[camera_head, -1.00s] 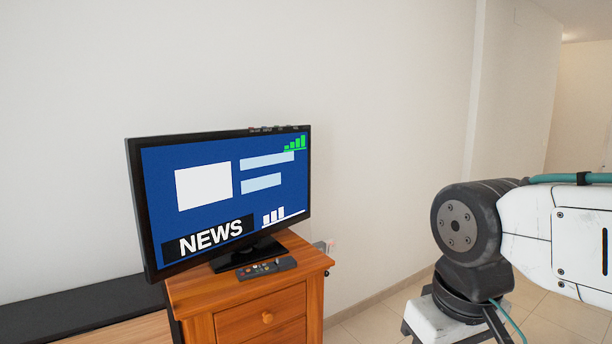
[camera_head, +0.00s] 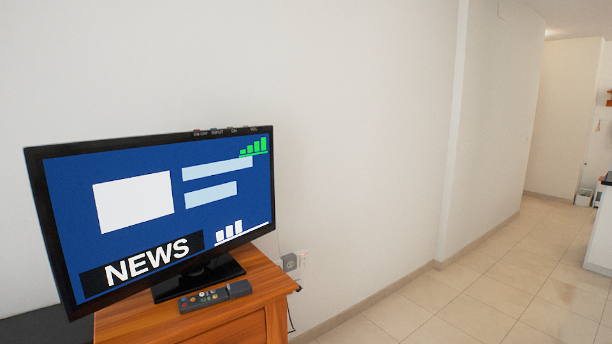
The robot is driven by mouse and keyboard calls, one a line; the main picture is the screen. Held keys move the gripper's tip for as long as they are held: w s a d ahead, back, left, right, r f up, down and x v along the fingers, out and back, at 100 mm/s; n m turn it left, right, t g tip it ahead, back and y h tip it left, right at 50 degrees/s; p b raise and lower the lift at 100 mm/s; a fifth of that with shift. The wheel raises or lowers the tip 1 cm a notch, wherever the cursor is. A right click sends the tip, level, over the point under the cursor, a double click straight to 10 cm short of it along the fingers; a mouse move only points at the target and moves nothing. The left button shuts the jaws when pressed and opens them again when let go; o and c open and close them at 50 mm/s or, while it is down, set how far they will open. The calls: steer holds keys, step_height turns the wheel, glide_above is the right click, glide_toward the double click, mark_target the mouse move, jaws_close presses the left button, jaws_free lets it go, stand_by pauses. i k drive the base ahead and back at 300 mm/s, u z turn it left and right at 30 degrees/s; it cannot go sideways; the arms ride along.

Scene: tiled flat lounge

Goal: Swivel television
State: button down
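The television (camera_head: 150,210) stands on a wooden cabinet at the left of the head view. Its screen is on and shows a blue NEWS picture. The screen is turned at an angle to the wall, with its left side nearer to me. Its dark stand (camera_head: 197,279) rests on the cabinet top. Small labelled buttons line the top edge at the right. My gripper and arm are not in view.
A remote control (camera_head: 215,296) lies on the wooden cabinet (camera_head: 260,275) in front of the stand. A wall socket (camera_head: 292,262) with a plug is right of the cabinet. Tiled floor (camera_head: 480,290) is clear on the right. A white unit (camera_head: 600,235) stands at the right edge.

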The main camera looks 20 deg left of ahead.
mark_target(119, 219)
steer(key=i, duration=4.6)
steer(key=u, duration=3.8)
steer(key=k, duration=0.65)
steer(key=u, duration=1.35)
steer(key=i, duration=1.65)
steer(key=u, duration=0.45)
